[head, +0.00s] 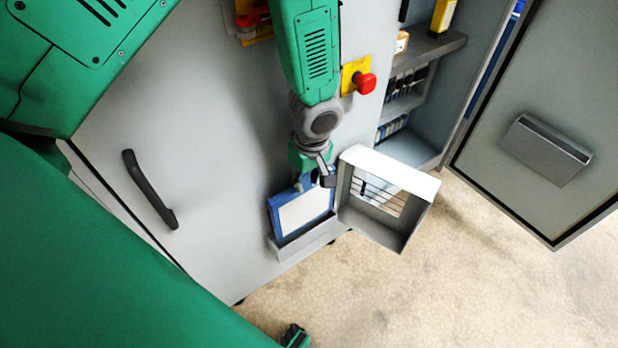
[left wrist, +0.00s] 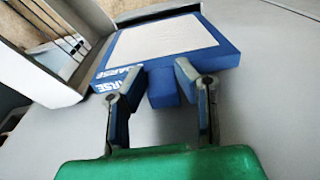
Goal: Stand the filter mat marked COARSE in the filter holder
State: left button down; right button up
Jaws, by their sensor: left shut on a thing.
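The filter mat (head: 305,212) is a flat blue-edged slab with a pale panel. In the left wrist view the mat (left wrist: 165,45) shows white COARSE lettering on its side and a blue tab (left wrist: 163,88) toward me. My left gripper (head: 325,178), also in the left wrist view (left wrist: 160,90), is shut on that tab. In the head view the mat's lower edge is at a narrow grey tray-like holder (head: 305,241) on the machine front. How deep it sits there I cannot tell.
An open grey frame with bars (head: 420,192) juts out right beside the mat. A red stop button (head: 365,83) is above. Shelves (head: 410,100) with small items and an open cabinet door (head: 540,130) are at the right. A dark handle (head: 150,190) is at left.

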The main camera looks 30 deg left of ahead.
aim_at(308, 204)
pick_arm(q)
jog(key=shift+a, duration=0.1)
jog(key=shift+s+d+p, duration=0.15)
jog(key=shift+d+p, duration=0.15)
jog(key=shift+d, duration=0.1)
jog(key=shift+a, duration=0.15)
dwell(0.4)
jog(key=shift+p, duration=0.35)
dwell(0.6)
jog(key=shift+a+f, duration=0.1)
jog(key=shift+f, duration=0.1)
jog(key=shift+f+b, duration=3)
jog(key=shift+f, duration=1.65)
jog(key=c, duration=1.2)
grip_release()
jog(key=shift+o, duration=0.2)
